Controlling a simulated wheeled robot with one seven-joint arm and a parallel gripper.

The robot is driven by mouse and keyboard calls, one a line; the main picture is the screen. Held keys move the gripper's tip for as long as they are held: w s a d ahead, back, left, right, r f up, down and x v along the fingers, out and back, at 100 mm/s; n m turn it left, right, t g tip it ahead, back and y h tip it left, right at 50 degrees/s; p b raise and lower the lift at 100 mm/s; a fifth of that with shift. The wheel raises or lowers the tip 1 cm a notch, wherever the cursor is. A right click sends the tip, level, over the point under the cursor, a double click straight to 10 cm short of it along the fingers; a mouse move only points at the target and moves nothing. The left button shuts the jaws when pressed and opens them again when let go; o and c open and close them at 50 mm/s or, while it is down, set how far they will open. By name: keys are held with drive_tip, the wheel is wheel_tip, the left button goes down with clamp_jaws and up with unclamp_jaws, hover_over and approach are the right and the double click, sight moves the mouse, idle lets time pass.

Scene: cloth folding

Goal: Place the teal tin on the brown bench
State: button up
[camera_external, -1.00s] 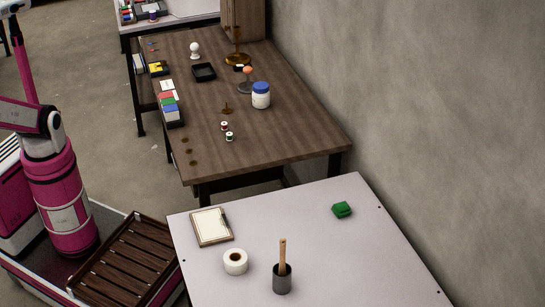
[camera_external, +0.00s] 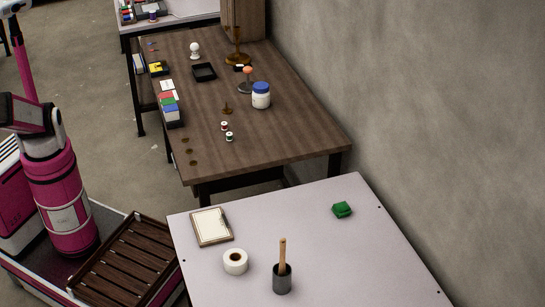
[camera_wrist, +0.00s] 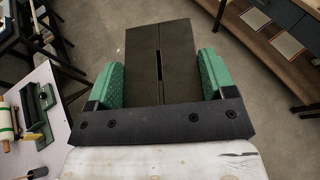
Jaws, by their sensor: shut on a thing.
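The brown bench (camera_external: 290,125) stands in the middle of the external view, with several small things on its top. My gripper (camera_wrist: 160,72) shows in the wrist view as two green textured fingers on a black crossbar. It is shut on a dark slotted block (camera_wrist: 145,55) that fills the space between the fingers. No teal face shows on this block, so I cannot tell whether it is the teal tin. I see no teal tin elsewhere. The external view does not show my gripper, only my magenta arm at the left edge.
The bench holds a blue-lidded white jar (camera_external: 261,95), a black tray (camera_external: 204,72), a white bust-like piece (camera_external: 195,50) and small spools. Its near right part is bare.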

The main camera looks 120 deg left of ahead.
drive_tip(key=w+a+r+n+t, duration=0.1)
drive_tip(key=w+a, duration=0.1)
drive_tip(key=w, duration=1)
drive_tip(key=w+a+n+t, duration=0.1)
drive_tip(key=w+a, duration=0.2)
drive_tip(key=w, duration=0.9)
drive_tip(key=w+a+n+t+y, duration=0.1)
drive_tip(key=w+a, duration=0.6)
drive_tip(key=w, duration=0.5)
drive_tip(key=w+a, duration=0.7)
drive_tip(key=w, duration=0.5)
drive_tip(key=w+a+f+n+t+y, duration=0.1)
drive_tip(key=w+a, duration=0.8)
drive_tip(key=a, duration=0.5)
drive_tip(key=w+a+f+n+t+y, duration=0.1)
drive_tip(key=w+a, duration=0.9)
drive_tip(key=a, duration=0.5)
drive_tip(key=w+a+f+n+t+y, duration=0.1)
drive_tip(key=w+a, duration=0.8)
drive_tip(key=a, duration=0.5)
wheel_tip(320, 180, down, 34)
drive_tip(key=shift+w+d+f, duration=0.8)
drive_tip(key=shift+d+f, duration=0.95)
drive_tip(key=shift+f, duration=0.15)
drive_tip(key=shift+w+d+f, duration=0.8)
drive_tip(key=shift+d+f, duration=1)
drive_tip(key=shift+f, duration=0.15)
drive_tip(key=shift+w+d+f, duration=0.8)
drive_tip(key=shift+d+f, duration=0.95)
drive_tip(key=shift+f, duration=0.15)
